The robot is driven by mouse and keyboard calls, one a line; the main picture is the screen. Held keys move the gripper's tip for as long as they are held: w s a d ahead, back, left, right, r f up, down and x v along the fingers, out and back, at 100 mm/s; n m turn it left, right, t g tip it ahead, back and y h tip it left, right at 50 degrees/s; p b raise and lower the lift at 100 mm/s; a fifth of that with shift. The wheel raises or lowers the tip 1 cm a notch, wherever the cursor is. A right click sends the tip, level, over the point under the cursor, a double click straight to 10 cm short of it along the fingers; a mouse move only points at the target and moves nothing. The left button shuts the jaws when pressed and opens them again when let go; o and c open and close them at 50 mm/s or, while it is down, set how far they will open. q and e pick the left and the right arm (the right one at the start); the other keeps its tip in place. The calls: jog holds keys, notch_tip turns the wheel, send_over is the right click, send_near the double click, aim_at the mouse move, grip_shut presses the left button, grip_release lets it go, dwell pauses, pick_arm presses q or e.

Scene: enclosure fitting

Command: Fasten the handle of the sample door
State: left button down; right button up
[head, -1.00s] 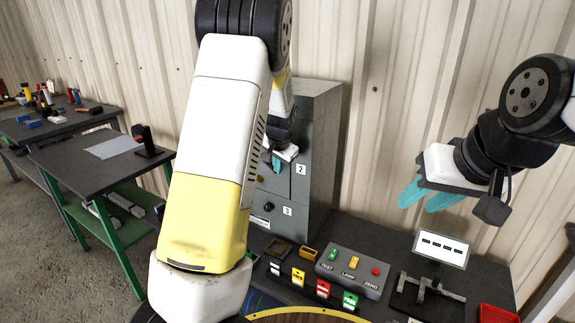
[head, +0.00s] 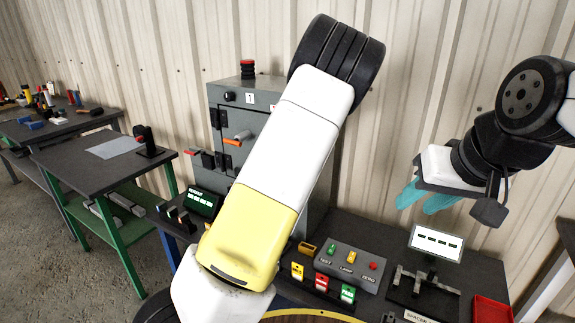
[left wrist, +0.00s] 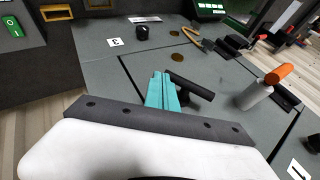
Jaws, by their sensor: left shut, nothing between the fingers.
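The grey cabinet (head: 322,185) stands against the wall, partly hidden behind my left arm. In the left wrist view this orange handle (left wrist: 279,74) stands out on a white post, right of my left gripper (left wrist: 162,76). That gripper is shut and empty, its tips close beside a black bar handle (left wrist: 190,85) on the cabinet front; contact cannot be told. Which door is the sample door cannot be read. My right gripper (head: 424,196) is open and empty, above the bench at right.
A red lever (head: 193,151) sticks out left of the cabinet. On the bench stand a button box (head: 350,267), coloured tags (head: 322,282), a small display (head: 436,243) and a red tray (head: 491,310). A black knob (left wrist: 142,32) sits beside label 3.

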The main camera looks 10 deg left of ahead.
pick_arm(q)
jog(key=shift+a+f, duration=0.4)
jog(key=shift+f, duration=0.4)
jog(key=shift+w+a+f, duration=0.1)
jog(key=shift+f, duration=0.1)
dwell(0.3)
dwell(2.4)
